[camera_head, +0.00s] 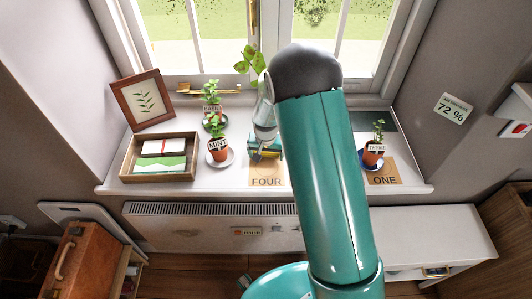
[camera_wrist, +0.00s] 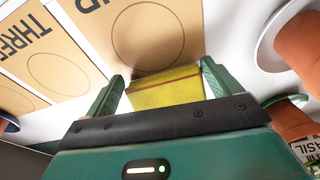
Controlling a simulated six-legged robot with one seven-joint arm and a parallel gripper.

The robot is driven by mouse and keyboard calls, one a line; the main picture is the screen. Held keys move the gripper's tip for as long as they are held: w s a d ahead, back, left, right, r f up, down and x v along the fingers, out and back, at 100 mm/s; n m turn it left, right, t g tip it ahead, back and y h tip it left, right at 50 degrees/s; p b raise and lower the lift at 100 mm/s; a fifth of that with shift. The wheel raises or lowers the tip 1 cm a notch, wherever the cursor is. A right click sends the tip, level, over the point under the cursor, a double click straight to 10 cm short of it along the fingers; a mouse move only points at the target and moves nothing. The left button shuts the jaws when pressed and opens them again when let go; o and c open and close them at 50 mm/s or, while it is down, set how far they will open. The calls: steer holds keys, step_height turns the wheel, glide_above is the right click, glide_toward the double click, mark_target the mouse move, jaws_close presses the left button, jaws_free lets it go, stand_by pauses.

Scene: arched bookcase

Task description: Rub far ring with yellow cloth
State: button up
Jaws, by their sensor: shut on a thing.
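A yellow cloth (camera_wrist: 166,90) with a dark red stripe is held between the fingers of my gripper (camera_wrist: 160,92) in the wrist view. Its upper edge lies at the lower rim of a large ring (camera_wrist: 148,37) on a tan card; contact is unclear. A second tan card marked THREE (camera_wrist: 38,52) has a smaller ring (camera_wrist: 57,75) to the left. In the head view, my gripper (camera_head: 265,148) is above the sill behind a card marked FOUR (camera_head: 267,180), partly hidden by my arm. A card marked ONE (camera_head: 384,175) lies to the right.
Potted plants labelled mint (camera_head: 218,150), basil (camera_head: 211,110) and thyme (camera_head: 373,152) stand on saucers on the white sill (camera_head: 225,180). A wooden tray (camera_head: 150,178) and leaning picture frame (camera_head: 143,101) stand left. The window is behind. Pots flank my gripper's right in the wrist view.

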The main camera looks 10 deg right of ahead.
steer(key=shift+s+r, duration=0.15)
steer(key=shift+r, duration=1.3)
steer(key=shift+s+r, duration=0.1)
steer(key=shift+r, duration=1.35)
step_height(320, 180, up, 3)
steer(key=shift+f, duration=0.1)
